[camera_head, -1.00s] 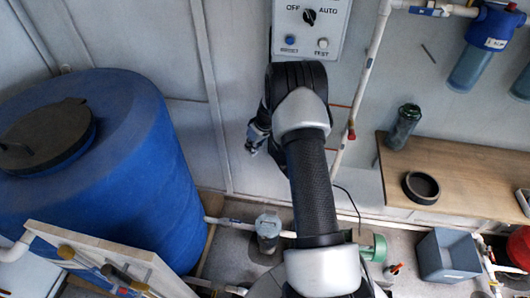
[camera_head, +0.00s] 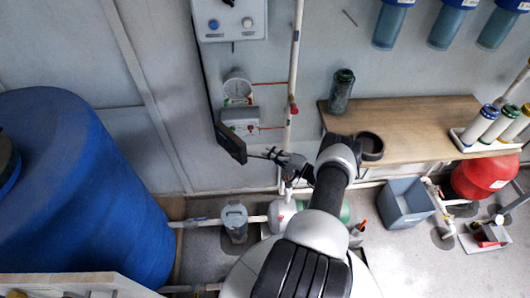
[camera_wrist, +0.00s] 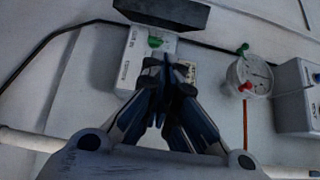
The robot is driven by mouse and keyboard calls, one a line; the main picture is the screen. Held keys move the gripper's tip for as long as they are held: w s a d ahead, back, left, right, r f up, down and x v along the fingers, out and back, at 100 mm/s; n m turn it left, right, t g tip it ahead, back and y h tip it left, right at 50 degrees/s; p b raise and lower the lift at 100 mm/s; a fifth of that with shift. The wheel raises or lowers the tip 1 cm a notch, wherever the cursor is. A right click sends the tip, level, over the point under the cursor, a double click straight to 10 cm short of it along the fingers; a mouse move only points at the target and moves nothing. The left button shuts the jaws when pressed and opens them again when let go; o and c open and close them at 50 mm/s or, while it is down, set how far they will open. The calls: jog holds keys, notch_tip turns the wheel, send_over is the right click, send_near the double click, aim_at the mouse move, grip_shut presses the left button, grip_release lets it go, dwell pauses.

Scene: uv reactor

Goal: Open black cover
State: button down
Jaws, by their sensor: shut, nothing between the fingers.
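The black cover (camera_head: 230,143) is a dark flat panel beside a small grey wall box (camera_head: 240,120). It stands out from the box at a tilt, leaving the box front in view. The wrist view shows the cover (camera_wrist: 165,12) as a dark slab at the top edge, and the box (camera_wrist: 130,65) with a green part below it. My gripper (camera_head: 262,154) is shut and empty, just right of the cover. In the wrist view, its fingertips (camera_wrist: 168,62) are in front of the box, with a gap to the slab. Contact cannot be told.
A round gauge (camera_head: 237,88) and a switch box (camera_head: 228,18) are on the wall above. A white vertical pipe (camera_head: 295,70) stands to the right. A wooden shelf (camera_head: 420,118) holds a black ring and a dark canister. A blue tank (camera_head: 90,190) stands at left.

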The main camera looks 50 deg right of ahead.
jog(key=w+a+b, duration=0.1)
jog(key=w+a, duration=0.4)
jog(key=w, duration=0.3)
jog(key=shift+w, duration=0.25)
jog(key=shift+f, duration=0.1)
